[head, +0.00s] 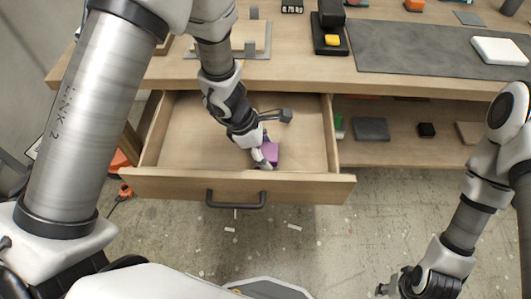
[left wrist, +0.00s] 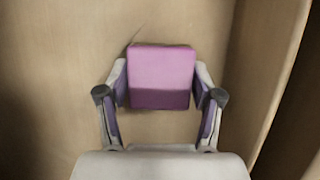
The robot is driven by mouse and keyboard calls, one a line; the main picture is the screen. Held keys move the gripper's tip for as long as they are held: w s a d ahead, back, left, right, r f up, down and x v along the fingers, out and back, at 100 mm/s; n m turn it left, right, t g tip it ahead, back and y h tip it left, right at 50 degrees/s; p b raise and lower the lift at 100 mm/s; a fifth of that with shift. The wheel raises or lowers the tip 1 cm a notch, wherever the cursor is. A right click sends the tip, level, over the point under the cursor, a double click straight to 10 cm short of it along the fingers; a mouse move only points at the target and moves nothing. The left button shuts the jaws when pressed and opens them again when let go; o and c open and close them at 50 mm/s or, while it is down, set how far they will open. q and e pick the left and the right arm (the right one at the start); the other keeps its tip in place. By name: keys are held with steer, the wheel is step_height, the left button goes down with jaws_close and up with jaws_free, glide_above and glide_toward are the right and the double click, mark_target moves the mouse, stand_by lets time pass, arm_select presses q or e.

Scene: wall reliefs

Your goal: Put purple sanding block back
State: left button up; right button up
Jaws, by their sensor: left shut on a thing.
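The purple sanding block (head: 271,152) is inside the open wooden drawer (head: 187,135), toward its front. My left gripper (head: 262,158) reaches down into the drawer and is shut on the block. In the left wrist view the purple block (left wrist: 161,75) sits between the two fingers (left wrist: 160,100), one at each side, above the drawer's bare wood floor. I cannot tell whether the block touches the floor. My right gripper (head: 388,290) is low at the bottom right, away from the drawer, seen small and from the side.
The drawer front with its dark handle (head: 236,204) stands out below the workbench top (head: 300,70). A shelf (head: 400,150) right of the drawer holds several small items. A dark mat (head: 420,52), a white block (head: 500,51) and a black-and-yellow tool (head: 330,38) lie on the bench.

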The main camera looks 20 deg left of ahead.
arm_select(q)
steer(key=shift+f, duration=0.2)
steer(key=o, duration=1.2)
steer(key=shift+r, duration=0.15)
steer(key=shift+r, duration=0.3)
steer(key=p+v, duration=0.4)
steer(key=v, duration=0.7)
steer(key=shift+a+r+p, duration=0.25)
steer(key=shift+p, duration=0.15)
steer(key=shift+s, duration=0.15)
